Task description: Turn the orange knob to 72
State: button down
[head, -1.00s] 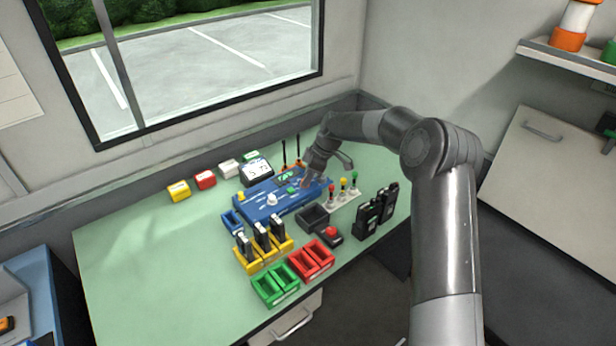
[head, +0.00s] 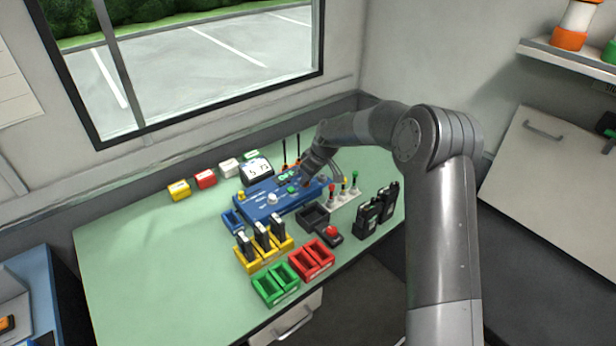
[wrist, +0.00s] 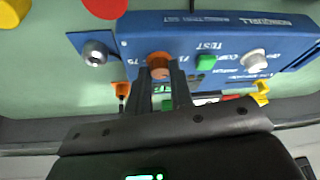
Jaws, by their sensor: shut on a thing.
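The orange knob (wrist: 158,60) is on the front panel of the blue console (wrist: 225,28), which also shows in the head view (head: 262,213). In the wrist view my gripper (wrist: 160,72) has one finger on each side of the knob and is shut on it. Small printed numbers flank the knob. In the head view my gripper (head: 307,180) is at the console's right end and hides the knob. A white display (head: 257,170) behind the console shows dark digits, perhaps 73, too small to read surely.
The console also bears a green button (wrist: 207,62) and a white knob (wrist: 254,61). Colored lever posts (head: 343,190), black radios (head: 377,212) and a red-button box (head: 330,233) stand close by. The table's left side is clear.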

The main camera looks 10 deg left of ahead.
jog(key=shift+s+a+m+t+h, duration=0.1)
jog(key=shift+m+t+h, duration=0.3)
jog(key=shift+m, duration=1.1)
jog(key=c, duration=1.3)
grip_release()
jog(key=shift+r, duration=0.1)
jog(key=v, duration=1)
jog(key=shift+s+r, duration=0.2)
jog(key=shift+r, duration=0.05)
